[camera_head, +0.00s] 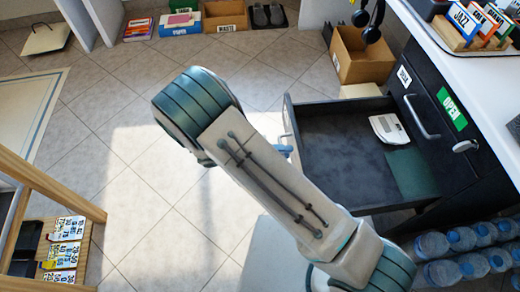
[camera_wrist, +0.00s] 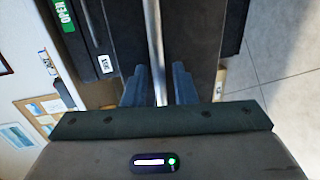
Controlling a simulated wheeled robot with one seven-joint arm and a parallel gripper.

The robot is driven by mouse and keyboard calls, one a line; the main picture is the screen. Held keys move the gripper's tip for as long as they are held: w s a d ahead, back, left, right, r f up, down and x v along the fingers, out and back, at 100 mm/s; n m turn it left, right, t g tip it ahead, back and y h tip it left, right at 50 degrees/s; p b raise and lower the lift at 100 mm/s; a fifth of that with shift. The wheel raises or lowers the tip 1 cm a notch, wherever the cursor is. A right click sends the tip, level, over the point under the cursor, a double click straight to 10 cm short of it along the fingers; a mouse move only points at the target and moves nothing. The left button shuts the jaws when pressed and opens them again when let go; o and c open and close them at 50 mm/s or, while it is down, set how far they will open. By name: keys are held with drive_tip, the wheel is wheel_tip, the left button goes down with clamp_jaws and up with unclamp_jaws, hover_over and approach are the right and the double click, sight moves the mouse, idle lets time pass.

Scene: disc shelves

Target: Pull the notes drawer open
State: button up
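A drawer (camera_head: 340,150) of the dark cabinet (camera_head: 446,160) stands pulled out, with its dark inside showing. A white pad (camera_head: 388,129) and a dark green flat thing (camera_head: 411,172) lie in it. In the wrist view, the drawer's dark front (camera_wrist: 195,35) carries a long silver handle bar (camera_wrist: 154,40). My gripper (camera_wrist: 160,72) has one finger on each side of this bar, with gaps showing beside it; it looks open. In the head view, my arm hides most of my gripper; a blue bit shows at the drawer's front edge.
Another handle (camera_head: 421,118) and a green OPEN sign (camera_head: 451,108) are on the cabinet face. A cardboard box (camera_head: 362,55) stands behind the drawer. A wooden rack (camera_head: 40,190) is at left. The tiled floor between is clear.

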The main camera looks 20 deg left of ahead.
drive_tip(key=p+v, duration=0.3)
drive_tip(key=v, duration=1)
drive_tip(key=shift+s+a, duration=0.25)
drive_tip(key=shift+a, duration=0.1)
drive_tip(key=w+d+r+m+g+y+p, duration=0.1)
drive_tip(key=w+d+r+g+y+p, duration=0.3)
drive_tip(key=r, duration=0.6)
drive_tip(key=d+r+m+g+y+p, duration=0.1)
drive_tip(key=d+r+p, duration=0.55)
drive_tip(key=r, duration=0.25)
drive_tip(key=w+d+r+g+y+p, duration=0.2)
drive_tip(key=d+r+g+p, duration=0.15)
drive_tip(key=d+r, duration=0.45)
drive_tip(key=s+d+r+m+t+y+p, duration=0.1)
drive_tip(key=s+d+r+y+p, duration=0.1)
drive_tip(key=d+r+p, duration=0.3)
drive_tip(key=s+d+r+t+y+p, duration=0.2)
drive_tip(key=r+p, duration=0.4)
drive_tip(key=r, duration=0.8)
drive_tip(key=s+d+r+m+t+y+p, duration=0.1)
drive_tip(key=s+d+r+t+y+p, duration=0.1)
drive_tip(key=d+r+p, duration=0.4)
wheel_tip(320, 180, up, 3)
drive_tip(key=s+d+y, duration=0.1)
drive_tip(key=s, duration=0.1)
drive_tip(key=shift+s+d+r+m, duration=0.2)
drive_tip(key=shift+s+d+m, duration=0.1)
drive_tip(key=shift+t, duration=0.25)
